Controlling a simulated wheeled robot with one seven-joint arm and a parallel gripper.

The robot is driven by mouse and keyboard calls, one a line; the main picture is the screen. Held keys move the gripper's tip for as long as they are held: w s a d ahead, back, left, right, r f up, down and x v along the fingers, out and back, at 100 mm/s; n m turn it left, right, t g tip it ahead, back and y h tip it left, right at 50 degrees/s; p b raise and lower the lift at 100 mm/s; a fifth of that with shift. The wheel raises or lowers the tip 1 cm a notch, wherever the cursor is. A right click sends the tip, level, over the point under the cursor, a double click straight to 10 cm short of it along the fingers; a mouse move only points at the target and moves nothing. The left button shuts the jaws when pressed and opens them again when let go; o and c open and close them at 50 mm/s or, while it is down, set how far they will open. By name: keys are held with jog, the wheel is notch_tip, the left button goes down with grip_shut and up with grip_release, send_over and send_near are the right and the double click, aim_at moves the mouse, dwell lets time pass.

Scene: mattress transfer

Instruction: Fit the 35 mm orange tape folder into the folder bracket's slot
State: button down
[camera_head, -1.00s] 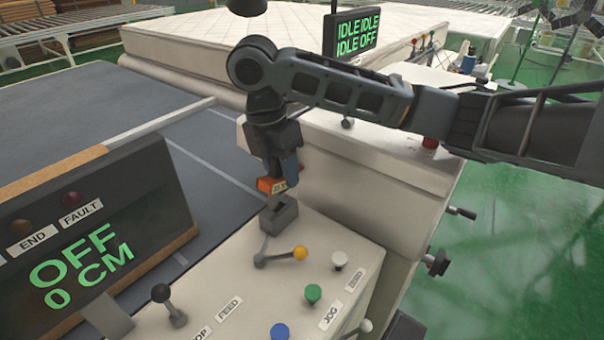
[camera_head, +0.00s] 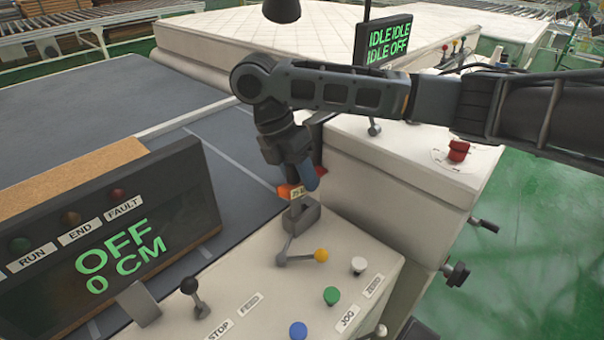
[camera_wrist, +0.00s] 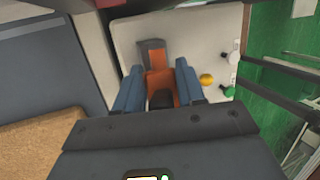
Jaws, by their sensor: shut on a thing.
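The orange tape folder (camera_head: 288,191) with a pale label is held in my gripper (camera_head: 300,178), directly above the grey folder bracket (camera_head: 306,218) on the white console. In the wrist view the folder (camera_wrist: 159,84) lies between the two blue fingers of my gripper (camera_wrist: 158,76). Its far end overlaps the grey bracket (camera_wrist: 152,44) there. The folder's lower end is at or just over the bracket's top; I cannot tell whether it is inside the slot. The slot is mostly hidden by the folder.
A yellow-knobbed lever (camera_head: 320,255) stands just in front of the bracket. A display reading OFF 0 CM (camera_head: 120,245) stands at left.

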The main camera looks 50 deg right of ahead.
jog(key=shift+w+f, duration=0.1)
jog(key=shift+f, duration=0.05)
dwell(0.5)
jog(key=shift+r, duration=0.2)
jog(key=shift+r, duration=0.25)
dwell(0.4)
jog(key=shift+s+d+t+h+b, duration=0.3)
jog(key=shift+d+t+h+b, duration=0.1)
jog(key=shift+t+h, duration=0.5)
jog(key=shift+s+d+m+t+h+b, duration=0.25)
jog(key=shift+t+h+b, duration=0.2)
jog(key=shift+t, duration=0.25)
jog(key=shift+s+a+p, duration=0.25)
jog(key=shift+s+p, duration=0.05)
jog(key=shift+s, duration=0.05)
dwell(0.8)
